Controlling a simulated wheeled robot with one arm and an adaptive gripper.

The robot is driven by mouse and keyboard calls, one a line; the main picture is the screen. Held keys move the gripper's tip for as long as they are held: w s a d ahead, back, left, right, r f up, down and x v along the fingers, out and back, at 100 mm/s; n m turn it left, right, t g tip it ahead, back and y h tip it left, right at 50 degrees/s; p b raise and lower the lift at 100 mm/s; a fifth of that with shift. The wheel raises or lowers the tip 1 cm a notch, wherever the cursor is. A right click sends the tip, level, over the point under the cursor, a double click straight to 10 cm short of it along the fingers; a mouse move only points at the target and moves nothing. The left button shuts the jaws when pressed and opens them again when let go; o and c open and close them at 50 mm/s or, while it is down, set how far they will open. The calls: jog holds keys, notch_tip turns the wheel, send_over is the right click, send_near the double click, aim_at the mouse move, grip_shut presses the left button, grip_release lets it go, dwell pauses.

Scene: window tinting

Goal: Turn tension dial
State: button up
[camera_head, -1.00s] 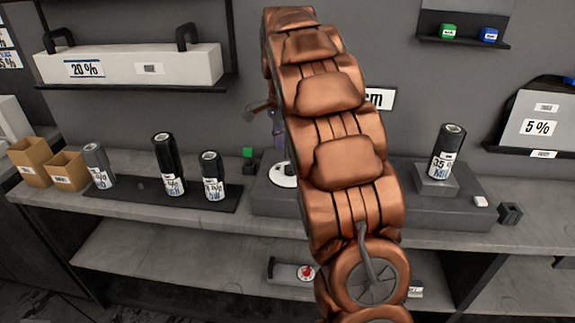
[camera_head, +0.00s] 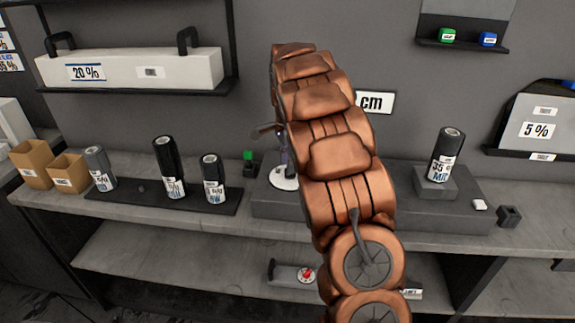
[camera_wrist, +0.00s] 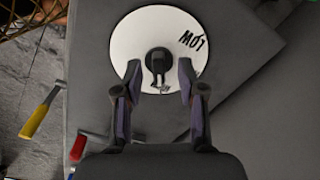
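The tension dial is a white disc (camera_wrist: 128,50) marked "LOW" with a small black knob (camera_wrist: 158,62) at its centre, seen from above in the wrist view. My gripper (camera_wrist: 160,72) is open, one finger on each side of the knob's near end, with gaps showing between the fingers and the knob. Whether the fingertips are level with the knob or above it, I cannot tell. In the head view the white disc (camera_head: 284,179) shows partly on the grey bench block, left of my copper arm. My arm hides the rest.
Dark rolls (camera_head: 168,167) stand on a mat to the left. A roll marked 35 (camera_head: 446,150) stands on the right. Cardboard boxes (camera_head: 32,163) sit at the far left.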

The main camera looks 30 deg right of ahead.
jog(key=shift+f, duration=0.8)
grip_shut()
